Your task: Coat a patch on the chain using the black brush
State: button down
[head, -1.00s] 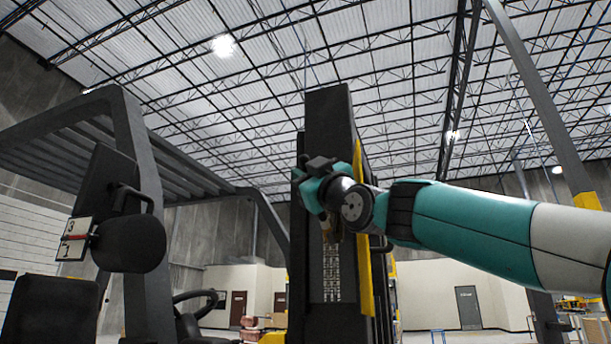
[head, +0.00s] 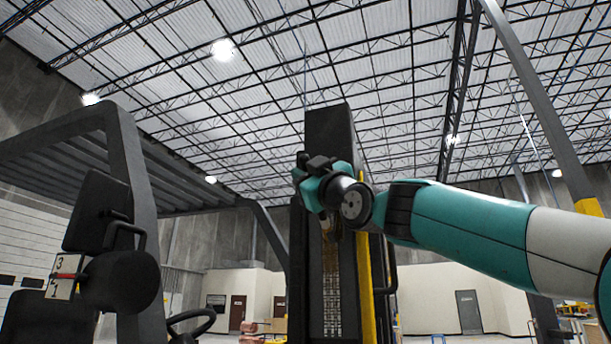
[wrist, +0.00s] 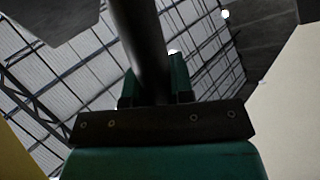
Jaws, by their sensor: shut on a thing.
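The chain (head: 332,295) hangs as a light, linked strip down the front of the dark mast. Its upper part is hidden behind my wrist. My gripper is in front of the mast in the head view, largely covered by my own wrist. In the wrist view my gripper (wrist: 155,90) has its two teal fingers closed on the dark round handle of the black brush (wrist: 142,45), which runs up out of the frame. A brownish area shows on or before the chain just below my wrist; I cannot tell whether it is bristles or coating.
The forklift's dark mast (head: 328,125) stands upright with a yellow strip (head: 364,290) on its right side. Open space shows right of the mast.

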jog(key=shift+r+p, duration=1.55)
jog(key=shift+r, duration=0.15)
notch_tip(320, 180, down, 21)
jog(key=b, duration=2)
jog(key=shift+r+b, duration=0.15)
jog(key=shift+b, duration=0.15)
jog(key=shift+s+a+b, duration=0.35)
jog(key=shift+s+b, duration=0.15)
jog(key=shift+s, duration=0.45)
jog(key=shift+s+a+b, duration=0.35)
jog(key=shift+s+b, duration=0.15)
jog(key=shift+s, duration=0.4)
jog(key=shift+s+a+b, duration=0.35)
jog(key=shift+s+b, duration=0.15)
jog(key=shift+s, duration=0.45)
jog(key=s, duration=0.1)
jog(key=s+a+b, duration=0.1)
jog(key=shift+s, duration=0.4)
